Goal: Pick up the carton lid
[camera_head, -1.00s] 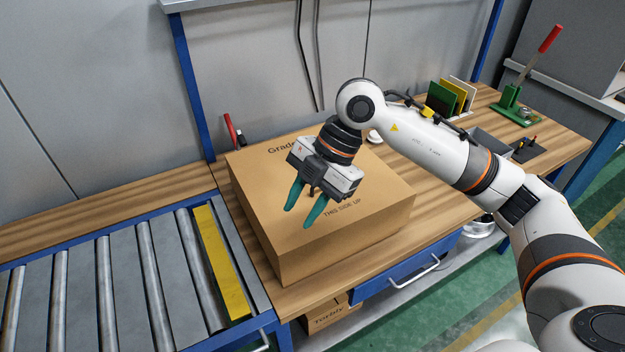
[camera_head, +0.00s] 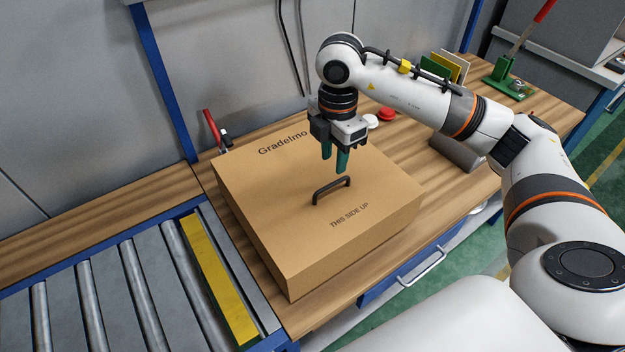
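A closed cardboard carton (camera_head: 275,240) sits on the wooden workbench. Its lid (camera_head: 260,185) bears the prints "Gradelmo" and "THIS SIDE UP". A dark bar handle (camera_head: 332,190) stands up from the middle of the lid. My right gripper (camera_head: 334,168) points down above the lid, just behind the handle and apart from it. Its two green fingers have a small gap between them and hold nothing. My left gripper is not in view.
A roller conveyor (camera_head: 115,290) with a yellow strip (camera_head: 218,275) adjoins the bench at left. A red-handled clamp (camera_head: 212,130) stands behind the carton. Red (camera_head: 387,114) and white (camera_head: 370,121) round pieces lie behind the gripper. A green lever press (camera_head: 505,75) stands at the back right.

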